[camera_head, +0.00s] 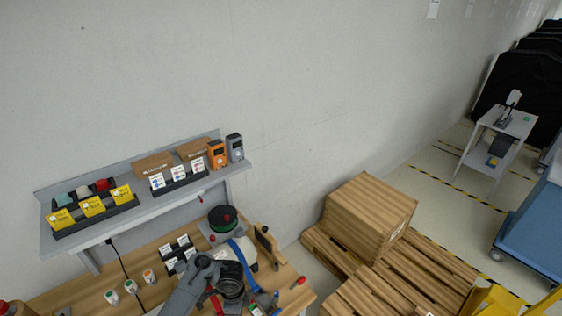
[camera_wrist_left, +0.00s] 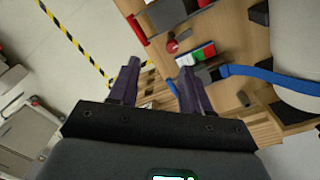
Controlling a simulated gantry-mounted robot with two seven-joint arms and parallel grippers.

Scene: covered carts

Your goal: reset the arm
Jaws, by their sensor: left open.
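My left gripper (camera_wrist_left: 158,72) shows in the left wrist view with its two dark fingers apart and nothing between them. It is above the wooden workbench (camera_wrist_left: 232,30) and its edge, with the floor beyond. In the head view my grey left arm comes in at the bottom, over the bench (camera_head: 92,298). Its fingertips are hard to make out there among the dark items. My right gripper is in neither view.
A wall shelf (camera_head: 150,205) holds yellow-labelled bins, boxes and handheld devices above the bench. A green-topped spool (camera_head: 222,216), a blue strap (camera_head: 243,262) and small tools crowd the bench. Wooden crates (camera_head: 368,215) and pallets stand to the right. Open wall lies above.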

